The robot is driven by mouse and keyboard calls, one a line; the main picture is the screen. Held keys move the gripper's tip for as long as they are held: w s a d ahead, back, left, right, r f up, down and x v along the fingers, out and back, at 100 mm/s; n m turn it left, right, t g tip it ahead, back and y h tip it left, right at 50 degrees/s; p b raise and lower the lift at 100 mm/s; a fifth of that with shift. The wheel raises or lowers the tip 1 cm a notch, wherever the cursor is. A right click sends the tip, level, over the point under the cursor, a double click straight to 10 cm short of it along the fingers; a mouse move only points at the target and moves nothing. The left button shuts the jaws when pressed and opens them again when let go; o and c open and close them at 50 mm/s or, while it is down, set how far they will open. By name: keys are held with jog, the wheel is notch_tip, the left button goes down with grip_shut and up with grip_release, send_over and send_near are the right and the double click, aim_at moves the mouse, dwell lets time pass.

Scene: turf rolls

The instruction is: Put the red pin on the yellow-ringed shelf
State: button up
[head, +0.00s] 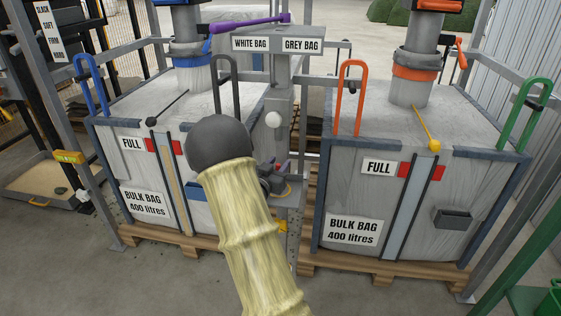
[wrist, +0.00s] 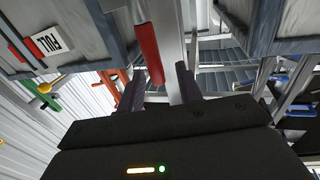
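A red pin (wrist: 149,52), a smooth red rod, shows in the wrist view at the top middle, against a pale upright post. Its near end lies between the two dark fingertips of my gripper (wrist: 160,74), with a visible gap on each side. The fingers are apart and do not appear to touch it. In the head view my arm covers much of the middle, and I cannot clearly make out the pin there.
Two bulk bags, left (head: 139,170) and right (head: 360,205), stand on wooden pallets with a narrow gap between them. A grey post with a white bag and grey bag sign (head: 277,44) rises there. Coloured hoops and levers stick up around the bags. Concrete floor is clear in front.

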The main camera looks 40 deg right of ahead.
jog(key=p+v, duration=0.1)
jog(key=v, duration=0.9)
jog(key=shift+p, duration=0.35)
jog(key=a+f+n+t+y, duration=0.1)
jog(key=a+f+n+y, duration=0.2)
jog(key=a+n+y, duration=0.75)
jog(key=s+a+n+g+y, duration=0.2)
jog(key=s+a+g+y, duration=0.3)
jog(key=s+a, duration=0.9)
jog(key=shift+s+g+y, duration=0.35)
jog(key=shift+s+g, duration=0.25)
jog(key=shift+s, duration=0.05)
jog(key=shift+a+n, duration=0.1)
jog(key=shift+n, duration=0.15)
